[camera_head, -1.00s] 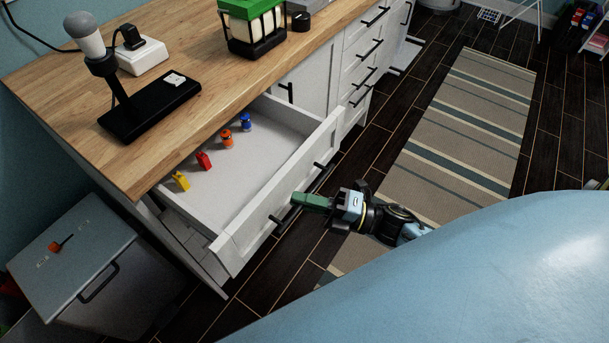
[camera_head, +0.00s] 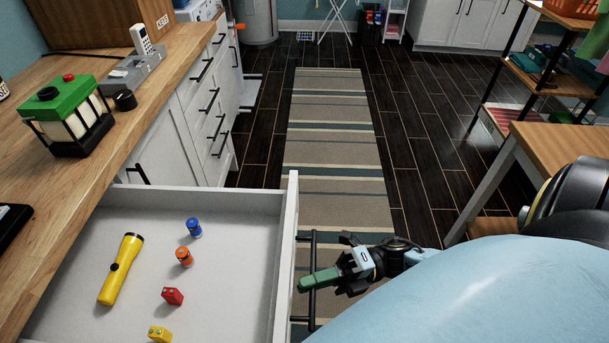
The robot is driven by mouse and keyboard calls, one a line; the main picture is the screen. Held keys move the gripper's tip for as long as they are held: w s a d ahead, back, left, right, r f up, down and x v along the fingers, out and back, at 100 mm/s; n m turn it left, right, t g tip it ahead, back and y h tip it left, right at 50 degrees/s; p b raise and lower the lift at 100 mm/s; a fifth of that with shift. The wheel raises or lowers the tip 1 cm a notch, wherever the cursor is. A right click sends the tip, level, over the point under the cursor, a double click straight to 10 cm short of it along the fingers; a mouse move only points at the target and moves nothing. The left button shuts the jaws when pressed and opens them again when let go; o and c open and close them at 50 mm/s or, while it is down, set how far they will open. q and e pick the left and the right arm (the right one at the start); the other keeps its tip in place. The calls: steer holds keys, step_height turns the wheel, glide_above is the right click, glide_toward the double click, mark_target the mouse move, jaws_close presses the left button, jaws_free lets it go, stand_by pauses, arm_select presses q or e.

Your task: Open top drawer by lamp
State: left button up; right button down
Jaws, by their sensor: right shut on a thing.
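The white top drawer (camera_head: 286,235) is open, pulled out from under the wooden counter. Its near end runs off the bottom of the view. My right gripper (camera_head: 314,283), with green fingers, is shut on the black bar handle (camera_head: 312,248) on the drawer's front. Inside lie a yellow flashlight (camera_head: 120,270), a blue spool-like item (camera_head: 194,228), an orange one (camera_head: 184,257), a red block (camera_head: 172,296) and a yellow block (camera_head: 159,334). Only part of a black base (camera_head: 12,222) shows at the left edge; the desk lamp's head is out of view. My left gripper is not seen.
On the counter stand a green lantern (camera_head: 70,115), a black knob-like piece (camera_head: 125,100) and a grey phone base (camera_head: 133,72). More closed drawers (camera_head: 208,105) lie beyond. A striped rug (camera_head: 335,150) covers clear floor. A wooden table (camera_head: 565,150) stands at right.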

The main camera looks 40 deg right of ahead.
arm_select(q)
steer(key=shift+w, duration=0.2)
arm_select(e)
steer(key=shift+s+d, duration=0.25)
steer(key=shift+d, duration=0.05)
steer(key=c, duration=1.5)
jaws_free()
steer(key=shift+d, duration=0.1)
